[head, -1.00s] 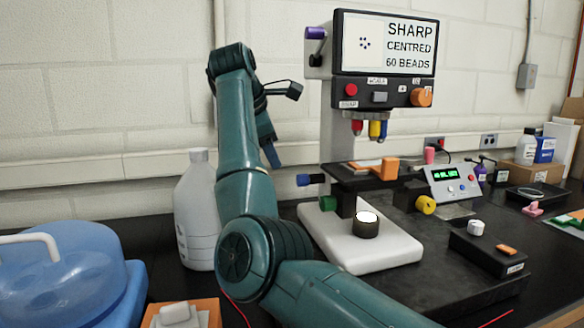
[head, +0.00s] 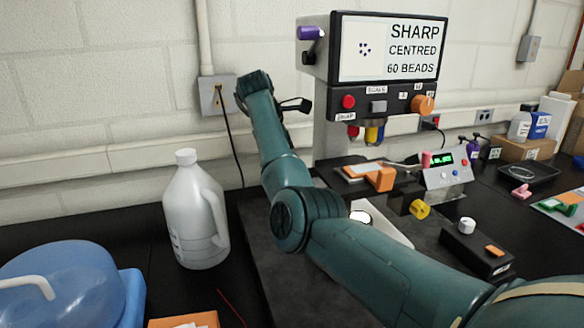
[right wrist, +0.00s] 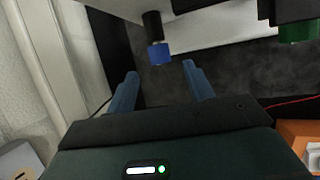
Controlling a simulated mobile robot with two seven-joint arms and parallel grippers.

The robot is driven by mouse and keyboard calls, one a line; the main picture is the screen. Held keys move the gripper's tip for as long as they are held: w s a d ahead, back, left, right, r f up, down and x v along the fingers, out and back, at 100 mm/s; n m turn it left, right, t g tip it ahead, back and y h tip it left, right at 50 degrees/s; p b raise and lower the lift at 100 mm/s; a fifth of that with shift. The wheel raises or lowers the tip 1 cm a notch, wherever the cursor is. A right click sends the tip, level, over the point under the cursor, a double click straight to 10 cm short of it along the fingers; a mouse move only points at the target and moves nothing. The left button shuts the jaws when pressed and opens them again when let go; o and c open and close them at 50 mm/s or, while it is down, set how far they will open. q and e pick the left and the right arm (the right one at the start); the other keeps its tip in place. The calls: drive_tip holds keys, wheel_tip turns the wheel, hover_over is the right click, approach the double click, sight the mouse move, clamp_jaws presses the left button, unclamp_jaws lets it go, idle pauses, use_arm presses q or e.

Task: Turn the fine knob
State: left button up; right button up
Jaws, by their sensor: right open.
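The microscope (head: 330,88) stands on the bench, with a screen (head: 388,47) reading SHARP, CENTRED, 60 BEADS. A blue knob (right wrist: 158,53) on a black shaft and a green knob (right wrist: 298,31) show in the right wrist view; my arm hides both in the head view. A yellow knob (head: 419,209) is on the microscope's right side. I cannot tell from any label which is the fine knob. My right gripper (right wrist: 160,70) is open and empty, the blue knob just beyond its fingertips, roughly between them. Its fingers are hidden in the head view. My left gripper is not in view.
A white jug (head: 195,215) and a blue translucent container (head: 60,285) stand left of my arm. A control box with a green display (head: 446,172) and a black box with a white knob (head: 467,226) are at right.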

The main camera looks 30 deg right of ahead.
drive_tip(key=shift+p+x, duration=0.5)
drive_tip(key=shift+x, duration=2.3)
drive_tip(key=shift+c, duration=0.3)
